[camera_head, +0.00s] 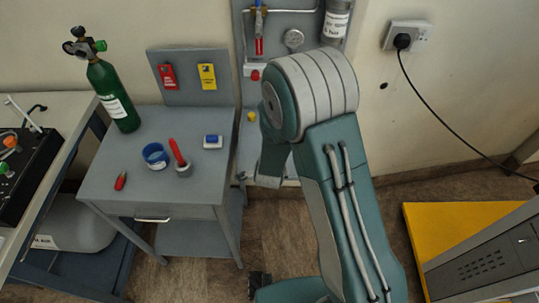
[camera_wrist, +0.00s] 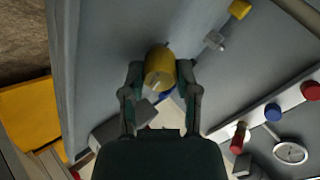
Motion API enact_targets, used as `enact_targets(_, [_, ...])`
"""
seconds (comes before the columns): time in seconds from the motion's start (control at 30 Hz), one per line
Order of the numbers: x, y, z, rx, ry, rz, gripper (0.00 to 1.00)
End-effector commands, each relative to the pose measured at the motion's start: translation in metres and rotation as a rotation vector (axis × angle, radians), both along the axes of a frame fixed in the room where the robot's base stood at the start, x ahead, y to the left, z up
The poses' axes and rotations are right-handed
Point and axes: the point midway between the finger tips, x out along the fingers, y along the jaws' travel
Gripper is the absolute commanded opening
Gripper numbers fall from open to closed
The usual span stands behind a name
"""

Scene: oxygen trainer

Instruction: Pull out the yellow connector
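The yellow connector (camera_wrist: 160,70) is a short cylinder at the middle of the wrist view, close to a grey panel. My gripper (camera_wrist: 161,74) has one dark finger on each side of it, with the fingertips very near its sides. I cannot tell whether the fingers touch it or a thin gap remains. A bit of blue shows beside the connector, partly hidden by the right finger. In the head view my arm hides the gripper and this connector.
Another yellow part (camera_wrist: 240,9) is on the panel, near a clear fitting (camera_wrist: 214,41). Red and blue knobs and a round gauge (camera_wrist: 291,152) sit at lower right. In the head view, a grey table (camera_head: 105,177) bears a green cylinder (camera_head: 113,98); a black cable (camera_head: 440,113) hangs at right.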

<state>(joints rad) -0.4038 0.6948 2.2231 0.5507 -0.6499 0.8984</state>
Motion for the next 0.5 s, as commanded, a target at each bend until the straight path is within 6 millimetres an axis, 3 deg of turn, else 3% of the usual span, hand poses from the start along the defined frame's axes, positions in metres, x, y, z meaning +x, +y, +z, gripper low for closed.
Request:
enact_targets(0.03, [0.0001, 0.0001, 0.0001, 0.0, -0.001, 0.0, 0.58])
enact_targets(0.1, [0.0002, 0.0001, 0.0002, 0.0, -0.001, 0.0, 0.81])
enact_targets(0.5, [-0.0008, 0.0001, 0.0005, 0.0, 0.0, 0.0, 0.81])
